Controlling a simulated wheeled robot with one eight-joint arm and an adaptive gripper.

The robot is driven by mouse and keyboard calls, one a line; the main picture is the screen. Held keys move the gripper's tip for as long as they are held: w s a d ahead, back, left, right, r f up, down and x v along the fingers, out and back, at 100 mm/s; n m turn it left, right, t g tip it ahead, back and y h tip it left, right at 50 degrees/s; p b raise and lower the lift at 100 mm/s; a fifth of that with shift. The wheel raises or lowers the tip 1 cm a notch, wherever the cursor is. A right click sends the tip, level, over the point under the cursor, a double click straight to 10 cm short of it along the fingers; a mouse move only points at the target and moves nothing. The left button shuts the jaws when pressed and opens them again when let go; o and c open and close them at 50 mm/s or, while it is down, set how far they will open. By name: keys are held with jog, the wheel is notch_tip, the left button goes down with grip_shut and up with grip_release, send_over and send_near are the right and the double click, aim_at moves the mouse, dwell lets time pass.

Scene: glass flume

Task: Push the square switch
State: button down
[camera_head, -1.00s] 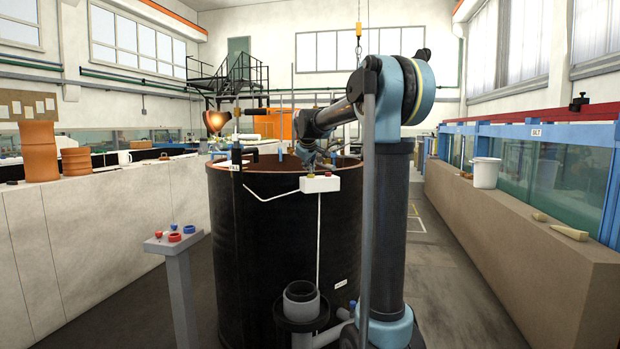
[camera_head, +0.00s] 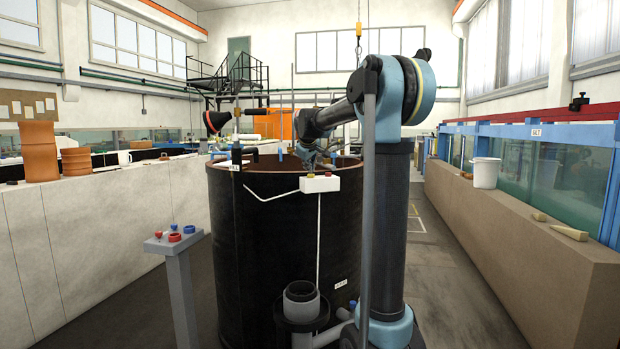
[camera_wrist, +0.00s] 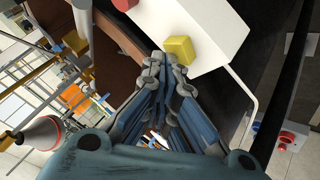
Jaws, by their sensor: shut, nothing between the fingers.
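The square switch is a yellow block-shaped button (camera_wrist: 179,49) on a white box (camera_wrist: 205,25) in the wrist view. A red button (camera_wrist: 125,3) sits on the same box at the top edge. In the head view the white box (camera_head: 320,185) is at the rim of a large black tank, with the yellow button (camera_head: 310,175) at left and the red one (camera_head: 328,174) at right. My gripper (camera_wrist: 166,62) is shut and empty, its tips close beside the yellow button. I cannot tell whether they touch it. In the head view my gripper (camera_head: 311,163) is small and partly unclear.
The black tank (camera_head: 260,250) stands ahead of me, with a grey pipe fitting (camera_head: 301,300) at its foot. A grey pedestal (camera_head: 178,290) with red and blue knobs stands at left. A low wall (camera_head: 100,240) runs along the left, and a ledge (camera_head: 520,250) along the right.

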jog(key=shift+r, duration=3.05)
jog(key=shift+s, duration=0.1)
jog(key=s+d+f+m+g, duration=0.25)
jog(key=s+f, duration=0.55)
jog(key=s, duration=0.5)
jog(key=s+d+f+m+g, duration=0.1)
jog(key=s+d+f, duration=0.2)
jog(key=s+f, duration=0.85)
jog(key=s+d+f+m+g, duration=0.25)
jog(key=s+f, duration=0.35)
jog(key=s, duration=1)
jog(key=s+f+m+g+y, duration=0.1)
jog(key=s+f, duration=1.2)
jog(key=shift+s+d+f+m, duration=0.25)
jog(key=shift+s+f+m, duration=0.05)
jog(key=shift+s+f, duration=0.1)
